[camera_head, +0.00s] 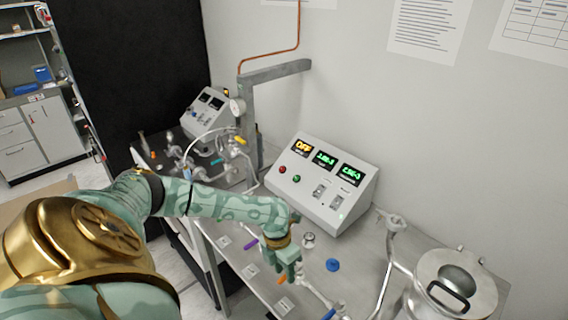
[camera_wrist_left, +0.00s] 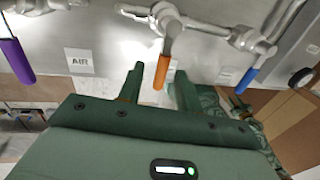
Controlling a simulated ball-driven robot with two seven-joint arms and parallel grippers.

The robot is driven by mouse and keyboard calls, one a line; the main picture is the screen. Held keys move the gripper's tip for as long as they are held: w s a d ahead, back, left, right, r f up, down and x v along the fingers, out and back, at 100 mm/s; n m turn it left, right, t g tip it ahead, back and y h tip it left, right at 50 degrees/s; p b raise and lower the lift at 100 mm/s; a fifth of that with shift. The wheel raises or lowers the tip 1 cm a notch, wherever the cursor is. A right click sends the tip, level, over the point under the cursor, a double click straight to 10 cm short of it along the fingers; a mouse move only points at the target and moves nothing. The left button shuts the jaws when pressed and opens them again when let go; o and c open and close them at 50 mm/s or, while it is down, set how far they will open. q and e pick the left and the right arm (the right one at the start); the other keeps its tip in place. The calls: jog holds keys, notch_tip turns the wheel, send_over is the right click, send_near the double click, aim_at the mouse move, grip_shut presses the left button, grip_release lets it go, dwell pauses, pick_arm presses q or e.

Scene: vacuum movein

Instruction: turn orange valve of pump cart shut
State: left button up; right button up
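The orange valve handle (camera_wrist_left: 161,73) hangs from a metal pipe fitting on the pump cart (camera_head: 235,237). In the left wrist view it points down the picture, between the two fingers of my left gripper (camera_wrist_left: 160,78). A gap shows on each side of the handle, and the fingers are open. In the head view my left gripper (camera_head: 288,266) is at the front part of the cart top, with the orange handle (camera_head: 282,280) just below it. The gripper partly hides the fitting there.
A purple handle (camera_wrist_left: 17,61) and a blue handle (camera_wrist_left: 246,80) flank the orange one. An "AIR" label (camera_wrist_left: 80,62) lies nearby. A control box (camera_head: 322,184) stands behind my gripper. A steel vessel (camera_head: 457,280) and pipe stand at the right.

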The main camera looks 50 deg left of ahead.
pick_arm(q)
jog(key=a+r+p, duration=0.1)
jog(key=a+r, duration=0.2)
jog(key=r, duration=1.3)
jog(key=shift+a, duration=0.1)
